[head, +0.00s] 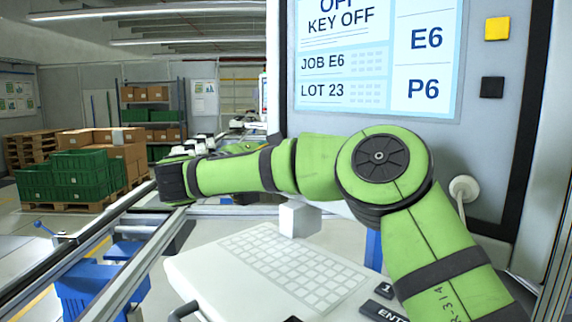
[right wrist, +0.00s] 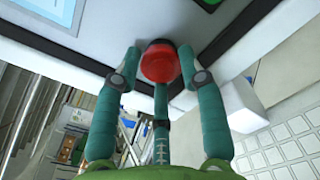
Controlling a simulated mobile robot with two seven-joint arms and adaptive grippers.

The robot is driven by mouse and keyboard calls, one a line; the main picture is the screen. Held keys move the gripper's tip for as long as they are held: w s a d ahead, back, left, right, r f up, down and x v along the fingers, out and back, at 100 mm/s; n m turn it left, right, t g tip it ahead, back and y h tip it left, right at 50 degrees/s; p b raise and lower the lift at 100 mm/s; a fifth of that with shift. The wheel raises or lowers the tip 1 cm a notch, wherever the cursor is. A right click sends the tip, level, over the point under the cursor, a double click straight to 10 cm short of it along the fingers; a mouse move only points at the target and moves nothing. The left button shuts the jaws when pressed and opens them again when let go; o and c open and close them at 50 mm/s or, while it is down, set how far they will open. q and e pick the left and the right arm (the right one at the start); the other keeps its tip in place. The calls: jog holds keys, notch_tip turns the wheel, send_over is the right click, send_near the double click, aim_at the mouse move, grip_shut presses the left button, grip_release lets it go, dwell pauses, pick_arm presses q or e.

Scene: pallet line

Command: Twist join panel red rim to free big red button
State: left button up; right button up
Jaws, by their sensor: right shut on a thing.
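The big red button (right wrist: 159,66) sticks out from the lower edge of the panel in the right wrist view. Its red rim (right wrist: 160,78) faces my palm, and its top side is darker. My right gripper (right wrist: 160,72) is shut on it, with a teal finger on the left, one on the right and one from below. Exact contact of the fingertips is hard to make out. In the head view, my green right arm reaches across the panel's lower left, and the button and right gripper are hidden. My left gripper is in neither view.
The panel (head: 510,130) carries a screen, a yellow square button (head: 497,28) and a black one (head: 492,87). A white keyboard console (head: 200,275) with a white block (head: 300,219) sits below. Rails (head: 110,230) run at left. Green crates (head: 75,180) stand far back.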

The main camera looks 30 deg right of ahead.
jog(key=shift+r, duration=0.25)
jog(key=o, duration=1.1)
jog(key=shift+o, duration=0.2)
jog(key=shift+s, duration=0.15)
jog(key=shift+f, duration=0.1)
jog(key=s+a, duration=0.2)
jog(key=a, duration=0.9)
jog(key=shift+a, duration=0.35)
jog(key=shift+s, duration=0.1)
